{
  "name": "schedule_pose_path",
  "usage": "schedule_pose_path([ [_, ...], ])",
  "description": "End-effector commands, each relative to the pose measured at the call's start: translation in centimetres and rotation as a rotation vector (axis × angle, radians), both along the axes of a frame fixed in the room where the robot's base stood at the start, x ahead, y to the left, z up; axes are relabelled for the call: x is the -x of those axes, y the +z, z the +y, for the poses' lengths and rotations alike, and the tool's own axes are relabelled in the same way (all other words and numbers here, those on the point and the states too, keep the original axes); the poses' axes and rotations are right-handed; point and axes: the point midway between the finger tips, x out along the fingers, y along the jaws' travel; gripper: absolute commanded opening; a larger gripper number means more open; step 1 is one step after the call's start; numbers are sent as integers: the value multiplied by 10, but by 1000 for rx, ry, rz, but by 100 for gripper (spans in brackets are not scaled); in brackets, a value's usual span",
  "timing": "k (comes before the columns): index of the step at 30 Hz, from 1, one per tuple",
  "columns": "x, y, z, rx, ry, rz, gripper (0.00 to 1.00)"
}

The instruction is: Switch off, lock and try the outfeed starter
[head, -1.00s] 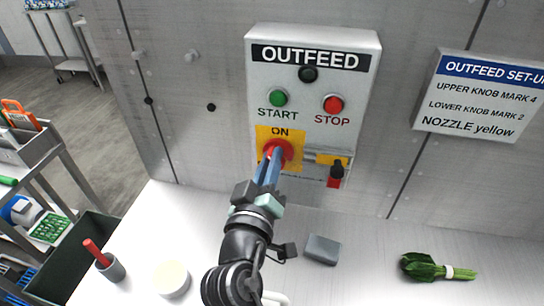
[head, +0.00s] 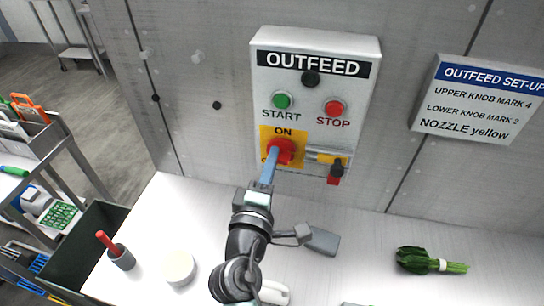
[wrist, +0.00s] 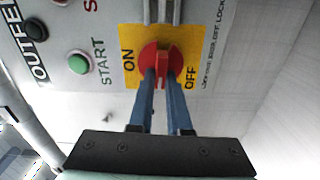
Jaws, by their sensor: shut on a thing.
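The grey OUTFEED starter box (head: 262,97) is on the wall, with a green START button (head: 282,101), a red STOP button (head: 334,107) and a dark, unlit lamp (head: 310,78). My gripper (wrist: 160,82) is shut on the red rotary knob (wrist: 154,55), with one blue finger on each side of its grip. The knob sits on a yellow plate (wrist: 132,37) marked ON and OFF. Its grip lies between the two words, crosswise on the box. A black lock-like piece (head: 337,170) with a red part hangs right of the plate; its fastening is unclear.
A set-up sign (head: 480,101) is on the wall at right. A dark green bin (head: 66,255) stands at left.

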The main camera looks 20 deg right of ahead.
Motion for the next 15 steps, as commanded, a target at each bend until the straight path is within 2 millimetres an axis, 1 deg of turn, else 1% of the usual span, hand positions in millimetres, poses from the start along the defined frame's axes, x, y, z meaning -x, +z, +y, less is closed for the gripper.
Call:
schedule_pose_path([
  [6,0,-1,0,54,1,39,0],
  [15,0,-2,0,77,0,53,0],
])
